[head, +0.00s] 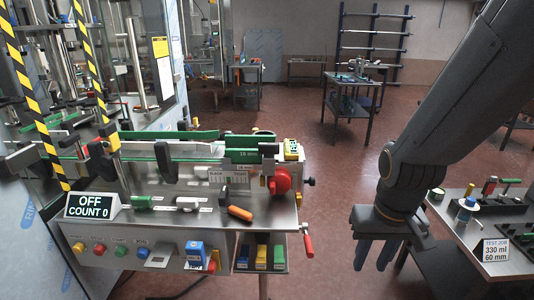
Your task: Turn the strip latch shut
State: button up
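My gripper (375,256) hangs over the floor, right of the machine and left of the test table. Its two blue-grey fingers point down with a gap between them and nothing held. No part is legibly marked as the strip latch. On the machine's steel top, a green strip block (250,156) marked 18 mm sits at the right end. Below it is a round red knob (281,182). An orange handle (240,213) lies at a slant near the front edge. A red-handled lever (308,240) hangs at the right side. I cannot tell which is the latch.
A display (93,205) reads OFF, COUNT 0. Several coloured buttons line the front panel, with coloured blocks on a shelf (263,268) below. The test table (505,262) at right holds small parts and a sign. Open floor lies between machine and table.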

aim_at(269, 150)
jog(key=k, duration=0.35)
jog(key=u, duration=0.55)
jog(key=i, duration=1)
jog(key=k, duration=1)
jog(key=z, duration=1.45)
jog(key=i, duration=1.05)
jog(key=u, duration=1.65)
